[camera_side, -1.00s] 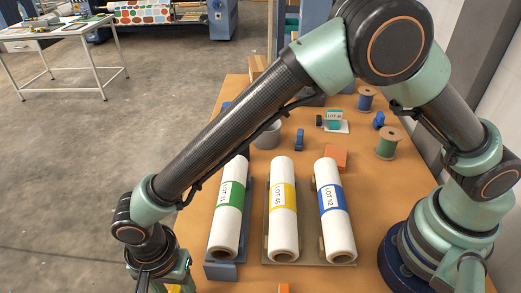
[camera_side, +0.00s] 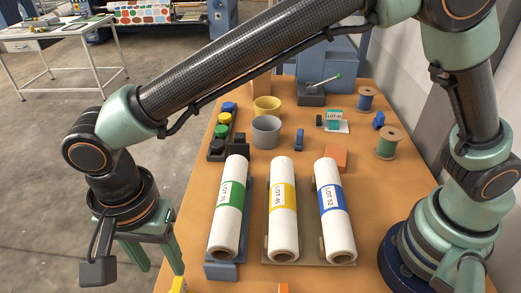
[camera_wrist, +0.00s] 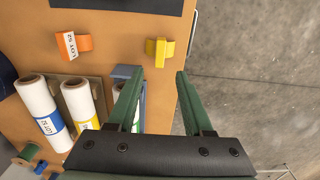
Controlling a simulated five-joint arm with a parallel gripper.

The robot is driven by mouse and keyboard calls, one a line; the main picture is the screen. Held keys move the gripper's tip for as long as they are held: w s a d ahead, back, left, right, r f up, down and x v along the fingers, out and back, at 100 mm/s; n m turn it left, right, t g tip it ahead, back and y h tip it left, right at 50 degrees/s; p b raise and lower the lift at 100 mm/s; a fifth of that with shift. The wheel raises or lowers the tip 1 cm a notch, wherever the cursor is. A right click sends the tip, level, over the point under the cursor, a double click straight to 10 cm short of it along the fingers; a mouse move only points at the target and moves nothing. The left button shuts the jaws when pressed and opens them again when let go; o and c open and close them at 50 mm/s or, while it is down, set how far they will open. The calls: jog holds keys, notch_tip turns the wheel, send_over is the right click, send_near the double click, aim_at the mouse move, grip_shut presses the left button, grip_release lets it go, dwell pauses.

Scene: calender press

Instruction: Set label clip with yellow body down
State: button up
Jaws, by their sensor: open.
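The label clip with yellow body (camera_wrist: 159,48) sits on the orange table top near its edge in the wrist view. In the side view only a bit of it shows at the bottom border (camera_side: 180,285). My gripper (camera_wrist: 157,78) is open and empty, its two green fingers apart. In the side view my gripper (camera_side: 160,268) hangs above and slightly left of the clip, clear of it.
An orange clip (camera_wrist: 74,43) with a LOT 52 label lies near the yellow one. Three white rolls with green (camera_side: 229,194), yellow (camera_side: 283,197) and blue (camera_side: 333,199) bands rest on cradles. Cups, spools and a button strip stand farther back.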

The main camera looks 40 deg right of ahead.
jog(key=w+d+r+n+t+y, duration=0.15)
jog(key=w+d+r, duration=0.3)
jog(key=d, duration=0.55)
jog(key=w+d+r+n+t, duration=0.1)
jog(key=w+d+r+n, duration=0.2)
jog(key=d+r, duration=0.55)
jog(key=s+d+n+t, duration=0.1)
jog(key=s+d+n, duration=0.1)
jog(key=d, duration=0.8)
jog(key=s+d+f+n+t+h, duration=0.1)
jog(key=s+d, duration=0.3)
jog(key=d, duration=0.6)
jog(key=shift+d+f+n+t, duration=0.25)
jog(key=shift+d+n+t, duration=0.1)
jog(key=shift+n+t, duration=0.3)
